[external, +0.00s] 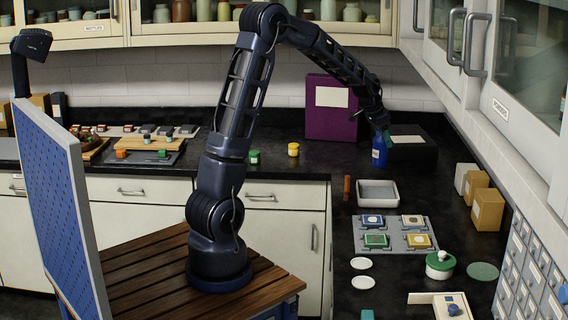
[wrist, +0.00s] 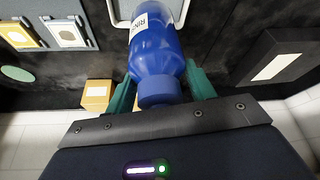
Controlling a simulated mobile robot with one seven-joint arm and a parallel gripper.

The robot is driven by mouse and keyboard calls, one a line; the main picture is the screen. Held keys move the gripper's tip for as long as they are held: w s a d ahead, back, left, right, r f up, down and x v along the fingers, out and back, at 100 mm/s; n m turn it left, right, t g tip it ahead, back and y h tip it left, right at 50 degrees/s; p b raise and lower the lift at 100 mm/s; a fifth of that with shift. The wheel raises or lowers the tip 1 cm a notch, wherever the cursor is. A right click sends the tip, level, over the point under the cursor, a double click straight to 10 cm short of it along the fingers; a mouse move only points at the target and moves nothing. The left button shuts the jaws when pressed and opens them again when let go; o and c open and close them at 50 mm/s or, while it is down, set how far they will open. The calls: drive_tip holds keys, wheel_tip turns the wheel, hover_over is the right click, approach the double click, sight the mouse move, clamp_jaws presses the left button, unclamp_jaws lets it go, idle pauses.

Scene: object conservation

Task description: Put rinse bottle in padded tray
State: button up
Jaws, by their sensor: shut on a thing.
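The rinse bottle (external: 379,152) is blue with a white label, part of whose lettering shows in the wrist view (wrist: 155,48). My gripper (external: 383,134) is shut on it; its green fingers flank the bottle near the cap in the wrist view. The bottle is roughly upright, behind the pale shallow tray (external: 378,204), which looks like the padded tray. I cannot tell whether the bottle's base touches the counter. The tray looks empty, and part of its rim shows beyond the bottle in the wrist view (wrist: 113,14).
A dark box (external: 410,155) stands just right of the bottle, and a purple binder or box (external: 330,108) behind left. Cardboard boxes (external: 487,208) line the right side. A grey panel with coloured tiles (external: 396,241) lies in front of the tray, and a brown cylinder (external: 347,188) stands left.

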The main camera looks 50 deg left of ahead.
wheel_tip(320, 180, down, 12)
drive_tip(key=shift+r, duration=0.15)
idle(0.4)
drive_tip(key=o, duration=1.2)
drive_tip(key=shift+c, duration=0.2)
drive_tip(key=s+a+r+n, duration=0.1)
drive_tip(key=s+r, duration=1.3)
drive_tip(key=r, duration=0.4)
drive_tip(key=s+r+n+y, duration=0.1)
drive_tip(key=s+r+n, duration=0.1)
drive_tip(key=s, duration=1.4)
drive_tip(key=s+a+r+n+y, duration=0.1)
drive_tip(key=s+r+n, duration=0.1)
drive_tip(key=s, duration=1.4)
drive_tip(key=shift+s+a+t, duration=0.15)
drive_tip(key=shift+s+t, duration=0.05)
drive_tip(key=shift+t, duration=0.1)
